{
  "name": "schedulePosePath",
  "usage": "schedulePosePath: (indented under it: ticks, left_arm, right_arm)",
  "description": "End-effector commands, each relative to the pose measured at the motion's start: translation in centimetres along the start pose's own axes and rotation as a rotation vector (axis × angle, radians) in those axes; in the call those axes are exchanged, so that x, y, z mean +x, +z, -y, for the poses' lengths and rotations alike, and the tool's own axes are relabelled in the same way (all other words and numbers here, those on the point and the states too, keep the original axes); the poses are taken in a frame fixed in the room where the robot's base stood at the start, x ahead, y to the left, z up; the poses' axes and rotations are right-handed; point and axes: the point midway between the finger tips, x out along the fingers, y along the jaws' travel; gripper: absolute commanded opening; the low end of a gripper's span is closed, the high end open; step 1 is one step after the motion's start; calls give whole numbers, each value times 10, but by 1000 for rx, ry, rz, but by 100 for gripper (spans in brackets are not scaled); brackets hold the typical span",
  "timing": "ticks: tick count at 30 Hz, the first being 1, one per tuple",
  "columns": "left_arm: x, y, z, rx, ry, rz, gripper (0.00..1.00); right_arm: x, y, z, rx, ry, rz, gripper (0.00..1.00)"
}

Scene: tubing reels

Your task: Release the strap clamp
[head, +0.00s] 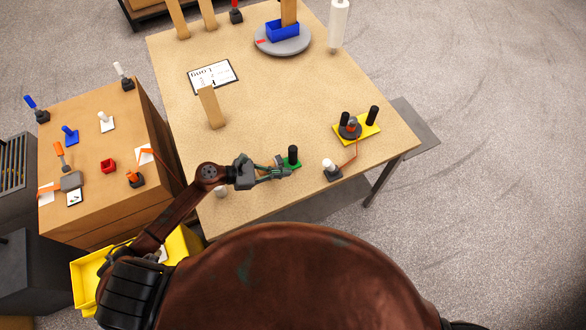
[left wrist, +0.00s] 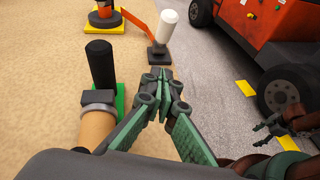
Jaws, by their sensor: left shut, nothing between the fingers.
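A clamp with an upright white handle (head: 328,164) on a dark block (head: 333,175) stands near the table's front edge. An orange strap (head: 355,150) runs from it to a reel on a yellow plate (head: 371,132). The clamp's white handle also shows in the left wrist view (left wrist: 168,30), beyond my fingertips. My left gripper (head: 286,171) is shut and empty, left of the clamp and apart from it, beside a green plate (head: 296,163) with a black post (head: 293,152). My right gripper (left wrist: 262,134) shows small at the right of the left wrist view, its fingers apparently apart.
The black post (left wrist: 100,66) and a tan cylinder with a grey ring (left wrist: 97,122) stand close left of my left fingers. A wooden block (head: 211,108) and a sign (head: 213,75) are farther back. A round turntable (head: 283,46) is at the back. The table's middle is clear.

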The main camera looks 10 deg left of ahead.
Motion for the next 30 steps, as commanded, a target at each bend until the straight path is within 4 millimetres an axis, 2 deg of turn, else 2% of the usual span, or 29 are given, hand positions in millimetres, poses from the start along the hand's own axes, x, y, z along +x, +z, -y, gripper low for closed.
schedulePosePath:
  ticks: [4,12,19,30]
  left_arm:
    - [30,4,0,0,-2,5,0]
    - [85,4,0,0,-2,4,0]
    - [106,26,0,2,-2,3,0]
    - [112,29,0,0,-2,0,0]
  right_arm:
    - [-6,-8,-1,-1,1,-10,60]
    - [-14,-10,-1,-1,1,-13,60]
    - [-28,-13,-2,-1,1,-16,60]
    - [-30,-12,-2,-1,2,-15,60]
